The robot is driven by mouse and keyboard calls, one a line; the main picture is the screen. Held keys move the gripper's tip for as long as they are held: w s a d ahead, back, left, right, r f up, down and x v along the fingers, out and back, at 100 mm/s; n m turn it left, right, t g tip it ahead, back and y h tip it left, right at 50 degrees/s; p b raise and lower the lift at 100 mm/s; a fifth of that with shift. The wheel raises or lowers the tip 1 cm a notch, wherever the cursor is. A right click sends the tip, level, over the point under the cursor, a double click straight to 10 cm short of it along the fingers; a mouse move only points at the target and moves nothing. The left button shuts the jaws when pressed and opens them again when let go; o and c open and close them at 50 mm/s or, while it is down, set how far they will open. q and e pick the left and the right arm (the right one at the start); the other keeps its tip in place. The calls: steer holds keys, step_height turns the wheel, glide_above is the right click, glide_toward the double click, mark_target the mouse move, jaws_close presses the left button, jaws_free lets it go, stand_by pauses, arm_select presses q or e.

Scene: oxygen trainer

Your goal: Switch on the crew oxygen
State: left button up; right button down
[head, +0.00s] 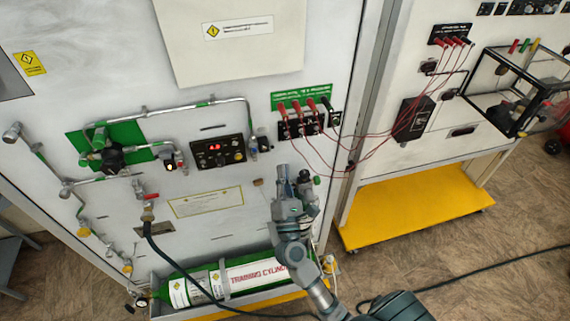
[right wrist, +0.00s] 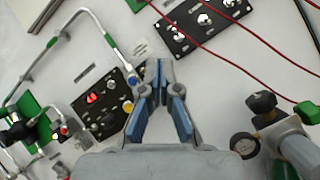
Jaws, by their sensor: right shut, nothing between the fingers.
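A black control panel (head: 220,152) with a red lit display and small knobs is on the white trainer board. I cannot read which control is the crew oxygen. My right gripper (head: 293,172) is in front of the board, right of and below this panel. In the right wrist view its blue-padded fingers (right wrist: 158,66) are shut and empty, apart from the panel in the picture. My left gripper is not in view.
A black panel (head: 305,123) with red plugs and cables is above my right gripper. Metal pipes (head: 170,110) and valves are at the left. A green training cylinder (head: 205,285) lies below. A gauge (right wrist: 243,145) shows right of the fingers. A yellow shelf (head: 400,202) is right.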

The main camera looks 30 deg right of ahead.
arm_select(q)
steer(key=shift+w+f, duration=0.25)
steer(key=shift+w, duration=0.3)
arm_select(e)
steer(key=s, duration=0.1)
steer(key=s+a, duration=0.1)
steer(key=s, duration=0.1)
steer(key=s+a+r, duration=0.1)
steer(key=shift+s+a, duration=0.1)
steer(key=shift+s, duration=0.05)
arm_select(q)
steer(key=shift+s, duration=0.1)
